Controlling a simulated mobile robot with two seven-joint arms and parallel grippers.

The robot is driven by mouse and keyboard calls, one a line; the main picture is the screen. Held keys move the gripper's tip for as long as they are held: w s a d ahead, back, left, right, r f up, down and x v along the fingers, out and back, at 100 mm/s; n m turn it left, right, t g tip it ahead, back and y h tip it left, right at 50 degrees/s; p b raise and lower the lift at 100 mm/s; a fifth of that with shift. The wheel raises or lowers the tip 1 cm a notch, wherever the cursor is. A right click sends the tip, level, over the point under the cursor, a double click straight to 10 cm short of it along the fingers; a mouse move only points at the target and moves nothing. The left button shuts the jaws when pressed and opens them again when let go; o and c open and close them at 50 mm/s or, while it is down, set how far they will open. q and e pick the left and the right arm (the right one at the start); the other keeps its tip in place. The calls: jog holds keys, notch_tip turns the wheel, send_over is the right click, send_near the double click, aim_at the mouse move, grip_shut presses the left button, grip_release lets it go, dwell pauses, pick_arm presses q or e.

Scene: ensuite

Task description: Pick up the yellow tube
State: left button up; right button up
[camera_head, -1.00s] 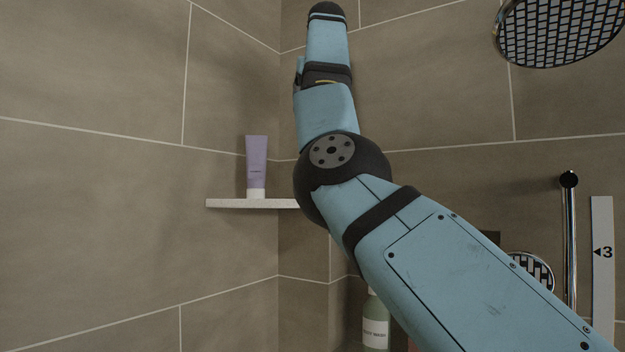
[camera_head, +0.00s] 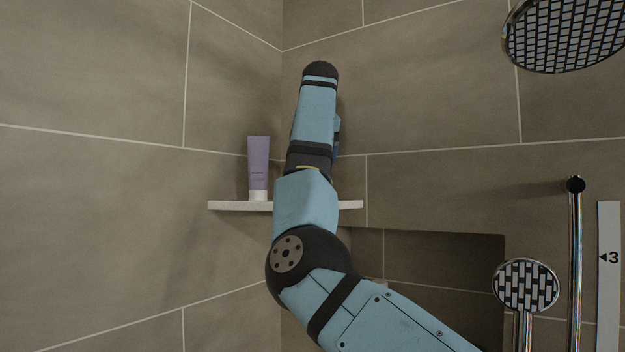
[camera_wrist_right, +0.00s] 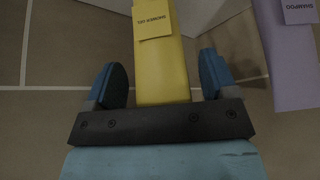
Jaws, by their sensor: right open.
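The yellow tube (camera_wrist_right: 162,60) shows in the right wrist view, with a small label reading shower gel. My right gripper (camera_wrist_right: 163,78) is open, with one blue finger on each side of the tube. A gap shows between each finger and the tube, and the tube's far end runs out of the frame. In the head view my right arm hides the yellow tube, and the gripper's fingers cannot be made out. My left gripper is in neither view.
A purple tube (camera_head: 258,165) stands upright on the corner shelf (camera_head: 230,206), left of my arm. It also shows in the wrist view (camera_wrist_right: 287,50), right of the fingers. A hand shower (camera_head: 525,286) and overhead shower (camera_head: 565,35) are at the right.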

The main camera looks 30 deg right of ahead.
jog(key=shift+s, duration=0.15)
jog(key=shift+a+r, duration=0.1)
jog(key=shift+r, duration=0.05)
jog(key=shift+c, duration=1.1)
jog(key=shift+a, duration=0.1)
jog(key=c, duration=1.1)
jog(key=shift+r, duration=0.35)
notch_tip(320, 180, up, 8)
jog(key=shift+s, duration=0.1)
jog(key=shift+r, duration=0.5)
